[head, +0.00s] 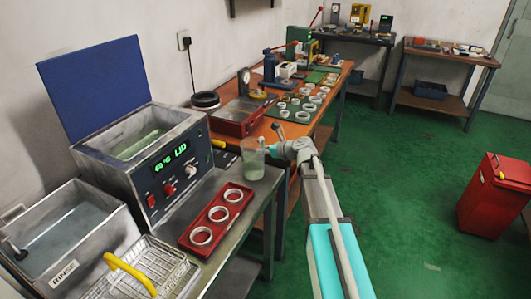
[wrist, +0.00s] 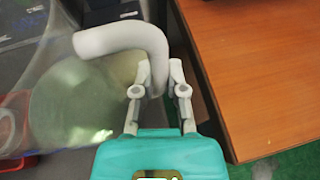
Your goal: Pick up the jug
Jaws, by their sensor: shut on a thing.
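The jug (head: 253,160) is a clear vessel with pale green liquid in it. It stands upright at the right part of the steel bench, or very close above it; I cannot tell which. In the wrist view the jug (wrist: 75,105) fills the left side, and its thick pale curved handle reaches right between my fingers. My gripper (head: 274,149) comes from the right and is shut on the handle. In the wrist view both fingers of my gripper (wrist: 160,78) lie on either side of the handle's lower end.
A red tray with white rings (head: 218,218) lies just in front of the jug. A heated bath with a lit display (head: 168,158) stands to its left. A wire basket with a yellow handle (head: 143,275) is nearer. The orange workbench (head: 290,130) behind holds rings and tools.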

